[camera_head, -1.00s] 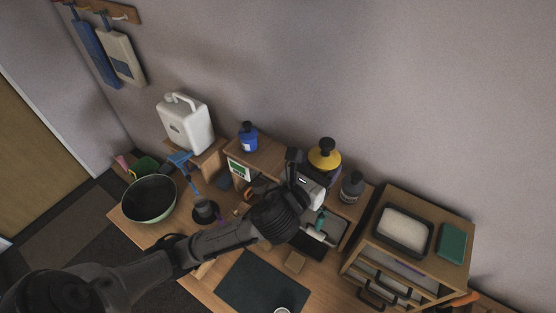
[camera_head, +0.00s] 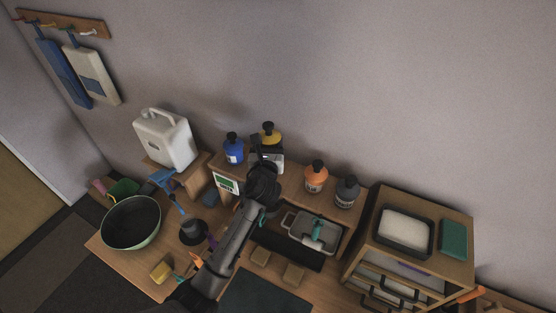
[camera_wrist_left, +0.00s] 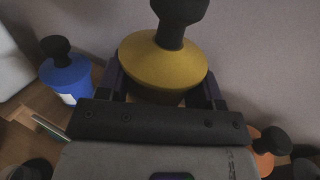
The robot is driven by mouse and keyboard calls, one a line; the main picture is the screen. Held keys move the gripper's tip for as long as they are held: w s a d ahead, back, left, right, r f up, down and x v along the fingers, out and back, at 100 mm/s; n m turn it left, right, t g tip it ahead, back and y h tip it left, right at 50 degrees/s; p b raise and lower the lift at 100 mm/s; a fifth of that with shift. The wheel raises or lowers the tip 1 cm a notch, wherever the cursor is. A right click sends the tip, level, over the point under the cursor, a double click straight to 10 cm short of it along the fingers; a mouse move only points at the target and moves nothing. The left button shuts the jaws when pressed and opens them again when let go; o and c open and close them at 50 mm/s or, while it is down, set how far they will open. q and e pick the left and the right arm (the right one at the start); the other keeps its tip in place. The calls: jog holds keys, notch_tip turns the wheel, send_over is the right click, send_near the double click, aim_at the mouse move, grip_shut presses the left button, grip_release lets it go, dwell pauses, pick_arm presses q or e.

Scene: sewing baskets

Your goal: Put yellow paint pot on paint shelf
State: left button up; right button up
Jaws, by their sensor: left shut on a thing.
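The yellow paint pot (camera_head: 270,133) has a yellow shoulder and a black knob lid. It is at the back of the wooden paint shelf (camera_head: 296,187), between the blue and orange pots. My left gripper (camera_head: 266,156) is shut on it. In the left wrist view the yellow pot (camera_wrist_left: 163,62) stands between the two fingers (camera_wrist_left: 165,95), its lower part hidden by the gripper. I cannot tell whether its base touches the shelf. My right gripper is not in view.
A blue pot (camera_head: 233,148) stands close on the left. An orange pot (camera_head: 315,176) and a dark grey pot (camera_head: 346,192) stand to the right. A white jug (camera_head: 163,140) is further left. A metal tray (camera_head: 313,232) lies below the shelf.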

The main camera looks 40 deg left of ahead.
pick_arm(q)
notch_tip(320, 180, down, 4)
jog(key=shift+r, duration=0.1)
jog(key=shift+f, duration=1)
jog(key=shift+f+b, duration=0.5)
jog(key=shift+f, duration=1)
jog(key=shift+f, duration=0.2)
jog(key=o, duration=1)
jog(key=shift+r, duration=0.1)
